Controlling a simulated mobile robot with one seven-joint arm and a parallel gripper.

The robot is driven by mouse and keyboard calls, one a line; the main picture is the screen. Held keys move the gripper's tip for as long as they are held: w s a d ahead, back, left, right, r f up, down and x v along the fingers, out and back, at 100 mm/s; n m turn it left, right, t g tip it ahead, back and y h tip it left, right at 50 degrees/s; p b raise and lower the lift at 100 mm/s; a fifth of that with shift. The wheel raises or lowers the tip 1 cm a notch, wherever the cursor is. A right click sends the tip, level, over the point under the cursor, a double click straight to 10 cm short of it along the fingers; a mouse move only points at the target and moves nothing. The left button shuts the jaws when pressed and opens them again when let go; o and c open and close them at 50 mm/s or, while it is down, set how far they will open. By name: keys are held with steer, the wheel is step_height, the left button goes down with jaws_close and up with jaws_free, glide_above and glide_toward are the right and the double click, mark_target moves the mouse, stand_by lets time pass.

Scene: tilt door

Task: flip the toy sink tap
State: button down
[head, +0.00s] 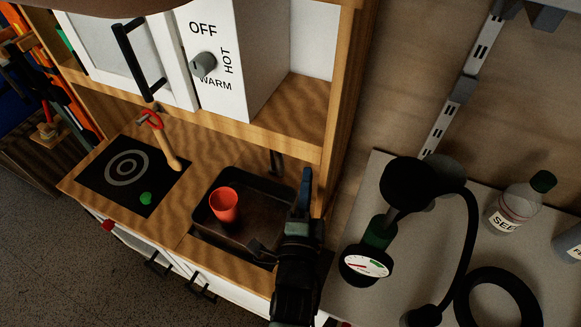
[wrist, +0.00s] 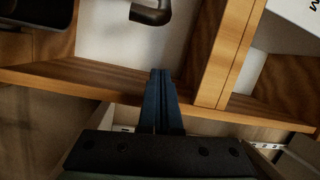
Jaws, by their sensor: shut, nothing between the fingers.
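The toy sink (head: 262,187) is a dark basin set in the wooden counter, with a red cup (head: 224,205) standing in it. The tap (head: 275,161) is a small dark piece at the back of the sink, partly hard to make out. In the wrist view the tap (wrist: 151,12) is a dark bent pipe at the top edge, cut off by the frame. My gripper (head: 306,176) is at the right end of the sink, to the right of the tap. In the wrist view its blue fingers (wrist: 158,76) are together, empty and apart from the tap.
A wooden side post (head: 342,120) rises close to my gripper's right. A white cabinet with a knob (head: 203,64) hangs above the counter. A grey table (head: 400,280) with bottles and a gauge stands at right.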

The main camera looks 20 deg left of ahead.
mark_target(277, 165)
steer(key=shift+w+a+f+p, duration=0.1)
steer(key=shift+w+a+p, duration=0.25)
steer(key=shift+a+p, duration=0.4)
steer(key=shift+w+a+f+p, duration=0.1)
steer(key=shift+w+a+p, duration=0.25)
steer(key=shift+a+p, duration=0.4)
steer(key=shift+w+a+f+p, duration=0.1)
steer(key=shift+w+a+p, duration=0.25)
steer(key=shift+a+p, duration=0.4)
steer(key=shift+s+r+p, duration=0.1)
steer(key=shift+s+p, duration=0.05)
steer(key=shift+p, duration=0.15)
